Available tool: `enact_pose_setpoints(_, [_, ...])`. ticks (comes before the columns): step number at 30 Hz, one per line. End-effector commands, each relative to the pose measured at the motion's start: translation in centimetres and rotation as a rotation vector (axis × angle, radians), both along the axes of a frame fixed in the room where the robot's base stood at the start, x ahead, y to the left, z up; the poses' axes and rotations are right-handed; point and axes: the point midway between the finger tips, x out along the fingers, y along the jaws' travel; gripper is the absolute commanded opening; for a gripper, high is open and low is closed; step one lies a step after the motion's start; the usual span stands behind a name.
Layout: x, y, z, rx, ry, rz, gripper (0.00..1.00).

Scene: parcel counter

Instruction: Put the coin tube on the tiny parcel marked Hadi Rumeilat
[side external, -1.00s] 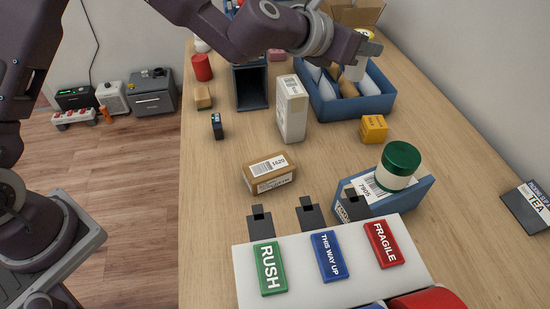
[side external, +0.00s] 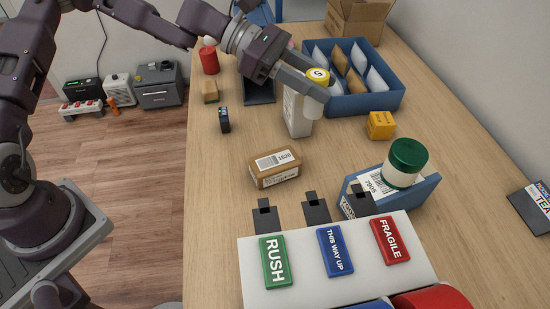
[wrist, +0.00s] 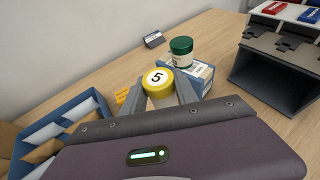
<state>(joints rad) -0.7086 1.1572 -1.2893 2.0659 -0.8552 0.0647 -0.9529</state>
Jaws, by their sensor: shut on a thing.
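The coin tube (side external: 318,76) has a yellow top marked 5 and a pale body. My gripper (side external: 314,88) is shut on it and holds it upright above the counter, in front of the tall white parcel (side external: 297,117) in the side view. The wrist view shows the tube (wrist: 157,80) between my fingers (wrist: 161,94). No name Hadi Rumeilat is legible. Small parcels in view are a brown box marked 1620 (side external: 273,168), a yellow-orange box (side external: 380,125) and a small tan box (side external: 210,91). I cannot tell which bears the name.
A blue tray (side external: 368,105) of envelopes stands behind. A green-lidded jar (side external: 405,162) sits on a blue parcel marked 7905 (side external: 420,192). A stamp stand (side external: 355,277) with RUSH, THIS WAY UP and FRAGILE labels is in front. A dark small item (side external: 224,120) stands left.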

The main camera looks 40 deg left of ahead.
Motion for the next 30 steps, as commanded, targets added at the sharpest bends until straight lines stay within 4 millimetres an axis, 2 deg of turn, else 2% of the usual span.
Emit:
enact_pose_setpoints(9, [-4.4,2.5,3.1,0.009,-0.007,-0.265,0.00])
enact_pose_setpoints(15, [-6.8,4.1,5.2,0.007,-0.004,-0.383,0.00])
enact_pose_setpoints(21, [-6.8,4.0,1.3,-0.003,0.003,-0.385,0.00])
enact_pose_setpoints(25, [-6.8,4.0,-0.6,-0.001,0.002,-0.385,0.00])
enact_pose_setpoints(30, [-6.9,4.0,-4.5,-0.003,0.003,-0.385,0.00])
